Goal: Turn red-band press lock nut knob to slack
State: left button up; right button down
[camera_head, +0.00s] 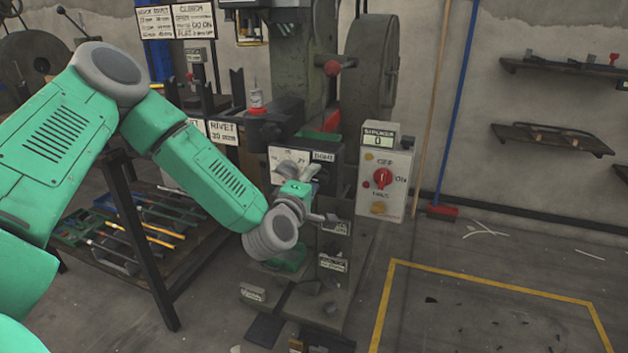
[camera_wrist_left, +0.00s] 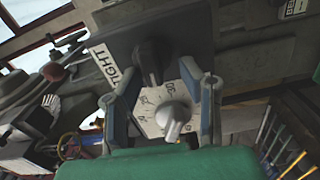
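A dark press (camera_head: 305,70) stands in the middle of the head view, with a red strip (camera_head: 318,135) below its upper body. My left gripper (camera_head: 318,190) is in front of its panel and partly hides it. In the left wrist view, a dark knob (camera_wrist_left: 150,60) sits on the panel beside a white "TIGHT" label (camera_wrist_left: 104,64). A pale grey pointer knob (camera_wrist_left: 173,118) sits on a white numbered dial (camera_wrist_left: 148,103) nearer to me. The fingers of my left gripper (camera_wrist_left: 163,75) are apart, on either side of the knobs; contact cannot be told. My right gripper is out of view.
A stroke counter box (camera_head: 385,170) with a red switch stands right of the press. A tool rack (camera_head: 140,230) is at left. A broom (camera_head: 440,211) leans on the wall. Yellow-marked floor (camera_head: 480,300) at right holds small dark scraps.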

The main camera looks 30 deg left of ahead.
pick_arm(q)
jog(key=shift+s, duration=0.1)
jog(key=shift+s+d, duration=0.15)
jog(key=shift+s, duration=0.15)
jog(key=v, duration=1.1)
jog(key=shift+f, duration=0.1)
